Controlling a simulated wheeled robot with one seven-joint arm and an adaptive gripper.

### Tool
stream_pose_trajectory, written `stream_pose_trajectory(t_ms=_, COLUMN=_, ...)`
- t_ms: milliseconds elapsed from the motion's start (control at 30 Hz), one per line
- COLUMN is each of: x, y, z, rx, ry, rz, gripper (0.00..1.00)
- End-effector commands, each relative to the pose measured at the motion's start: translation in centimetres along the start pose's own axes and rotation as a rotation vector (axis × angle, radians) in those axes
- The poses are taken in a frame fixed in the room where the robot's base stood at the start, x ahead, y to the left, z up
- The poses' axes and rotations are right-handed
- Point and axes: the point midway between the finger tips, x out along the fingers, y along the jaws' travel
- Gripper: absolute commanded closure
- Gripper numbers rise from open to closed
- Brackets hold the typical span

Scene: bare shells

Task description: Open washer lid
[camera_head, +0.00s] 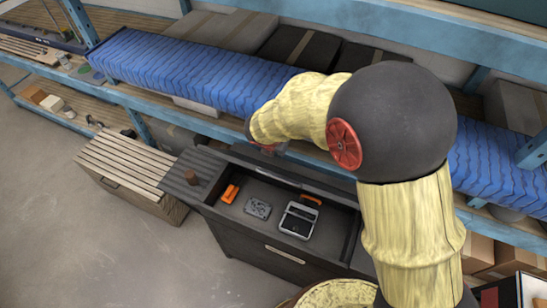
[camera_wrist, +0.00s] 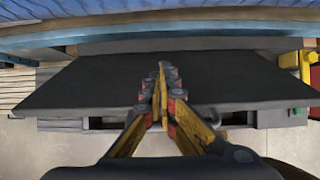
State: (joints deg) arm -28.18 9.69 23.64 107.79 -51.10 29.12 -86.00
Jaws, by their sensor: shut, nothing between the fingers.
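A dark grey box-like unit (camera_head: 262,247), which seems to be the washer, stands below the blue shelf. Its top is open in the head view, with a sunken tray holding several small items. In the wrist view a wide dark flat panel (camera_wrist: 90,82), likely the lid, spans the picture below the shelf edge. My gripper (camera_wrist: 162,72) is shut and empty, its yellow and red fingers together in front of this panel. Whether the tips touch it I cannot tell. In the head view my gripper shows only partly at the unit's back edge, mostly hidden by my arm.
In the tray are an orange item (camera_head: 230,193), a grey patterned piece (camera_head: 258,208) and a pale device (camera_head: 298,221). A slatted wooden chest (camera_head: 122,168) adjoins at the left. A shelf with a blue cover (camera_head: 190,72) runs behind. The floor (camera_head: 70,240) at front left is clear.

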Motion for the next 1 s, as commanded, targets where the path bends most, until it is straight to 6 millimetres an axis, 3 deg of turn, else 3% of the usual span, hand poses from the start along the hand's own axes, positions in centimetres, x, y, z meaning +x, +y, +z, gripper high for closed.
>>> stream_pose_trajectory(t_ms=33, x=-0.12, y=-0.19, z=1.2, rx=0.003, ry=0.0, rz=-0.002, gripper=1.0)
stream_pose_trajectory(t_ms=100, x=0.16, y=-0.21, z=1.7, rx=0.001, ry=0.001, rz=-0.001, gripper=1.0)
stream_pose_trajectory(t_ms=1000, x=0.24, y=-0.15, z=1.51, rx=-0.001, ry=0.001, rz=-0.001, gripper=1.0)
